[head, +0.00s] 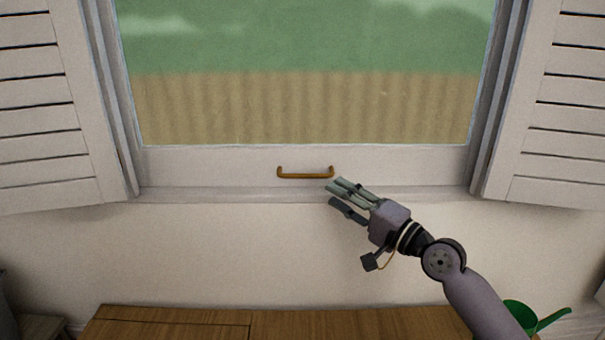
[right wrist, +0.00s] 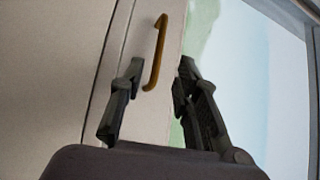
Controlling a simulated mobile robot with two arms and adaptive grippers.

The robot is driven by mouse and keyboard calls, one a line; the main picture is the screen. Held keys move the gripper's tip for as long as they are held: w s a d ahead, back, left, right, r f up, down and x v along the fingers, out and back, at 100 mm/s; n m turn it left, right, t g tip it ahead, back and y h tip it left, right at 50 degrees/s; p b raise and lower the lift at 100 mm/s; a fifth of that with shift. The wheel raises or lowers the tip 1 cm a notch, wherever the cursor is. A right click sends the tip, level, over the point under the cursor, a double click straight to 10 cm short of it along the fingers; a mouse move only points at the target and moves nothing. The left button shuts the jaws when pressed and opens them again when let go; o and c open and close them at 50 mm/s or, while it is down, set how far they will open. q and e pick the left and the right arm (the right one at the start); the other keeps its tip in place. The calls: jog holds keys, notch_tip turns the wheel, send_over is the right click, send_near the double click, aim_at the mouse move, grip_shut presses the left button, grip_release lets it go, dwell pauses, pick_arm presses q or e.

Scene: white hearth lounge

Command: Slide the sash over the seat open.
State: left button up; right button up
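The window sash (head: 220,165) is a white frame around a glass pane, and its bottom rail meets the sill. A brass bar handle (head: 305,174) is fixed on that rail; it also shows in the right wrist view (right wrist: 156,55). My right gripper (head: 334,193) is open and empty, just below and right of the handle. In the right wrist view its fingers (right wrist: 160,85) are spread, with the handle beyond and between them, not held. Contact with the handle does not show. My left gripper is not in view.
White louvred shutters stand open at the left (head: 45,110) and right (head: 560,110). Below the sill (head: 230,195) is bare wall, then a wooden seat top (head: 290,322). A green watering can (head: 522,314) is at the lower right, near my right arm.

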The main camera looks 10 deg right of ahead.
aim_at(305, 176)
jog(key=x, duration=0.9)
jog(key=shift+w+a+b, duration=0.15)
jog(key=shift+w+b, duration=0.15)
jog(key=shift+w+a+r, duration=0.1)
jog(key=shift+w+a, duration=0.15)
jog(key=shift+w, duration=0.1)
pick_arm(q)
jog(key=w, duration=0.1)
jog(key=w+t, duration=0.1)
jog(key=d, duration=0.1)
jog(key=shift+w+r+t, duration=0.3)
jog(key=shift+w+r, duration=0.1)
pick_arm(e)
jog(key=shift+c, duration=0.6)
grip_shut()
